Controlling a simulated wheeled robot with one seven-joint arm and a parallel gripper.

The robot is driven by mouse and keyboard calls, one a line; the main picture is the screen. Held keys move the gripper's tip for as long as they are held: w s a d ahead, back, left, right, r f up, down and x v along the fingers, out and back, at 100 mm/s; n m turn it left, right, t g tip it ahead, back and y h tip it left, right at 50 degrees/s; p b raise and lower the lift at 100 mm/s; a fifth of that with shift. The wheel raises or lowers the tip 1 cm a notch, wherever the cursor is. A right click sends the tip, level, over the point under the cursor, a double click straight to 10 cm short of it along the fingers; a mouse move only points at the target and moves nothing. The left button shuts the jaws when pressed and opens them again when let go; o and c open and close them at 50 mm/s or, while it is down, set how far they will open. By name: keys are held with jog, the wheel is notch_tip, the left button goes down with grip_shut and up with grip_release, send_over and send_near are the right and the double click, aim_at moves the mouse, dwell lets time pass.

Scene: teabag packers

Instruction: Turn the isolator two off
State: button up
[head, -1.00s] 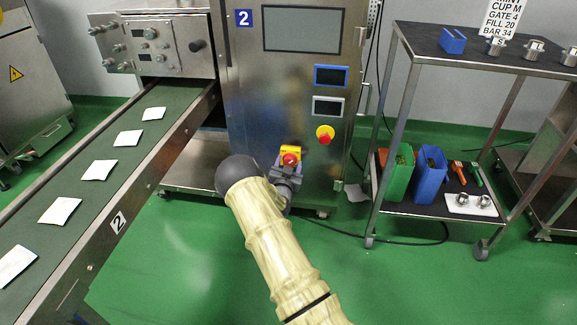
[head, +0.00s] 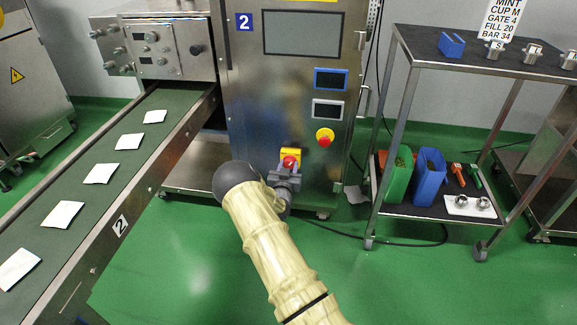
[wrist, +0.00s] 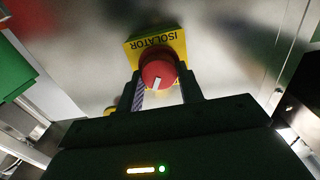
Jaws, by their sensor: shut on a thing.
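The isolator on the machine marked 2 is a red rotary knob (head: 290,160) on a yellow plate (head: 292,151), low on the steel front. In the wrist view the red knob (wrist: 157,70) has a white mark at its lower edge, and the yellow plate (wrist: 171,43) reads "ISOLATOR" upside down. My gripper (head: 288,167) is at the knob, its fingers on either side. In the wrist view my gripper (wrist: 162,82) is shut on the knob. The finger contact is partly hidden in the head view.
A red emergency button (head: 325,138) on yellow sits above right of the isolator. A conveyor (head: 100,208) with several white teabags runs along the left. A steel cart (head: 402,108) with blue and green bins stands at right. Green floor (head: 360,285) is open in front.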

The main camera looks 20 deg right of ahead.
jog(key=n+p, duration=0.1)
jog(key=n, duration=0.3)
jog(key=shift+a+n, duration=0.1)
jog(key=shift+n, duration=0.2)
jog(key=n, duration=0.3)
jog(key=shift+a+f+n+p, duration=0.1)
jog(key=shift+f+n+p, duration=0.05)
jog(key=shift+n+p, duration=0.15)
jog(key=n, duration=0.6)
jog(key=shift+f+n, duration=0.1)
jog(key=shift+n, duration=0.3)
jog(key=o, duration=1)
jog(key=shift+w, duration=0.1)
jog(key=p+v, duration=0.5)
jog(key=v, duration=1.2)
jog(key=shift+p, duration=0.3)
jog(key=shift+a, duration=0.1)
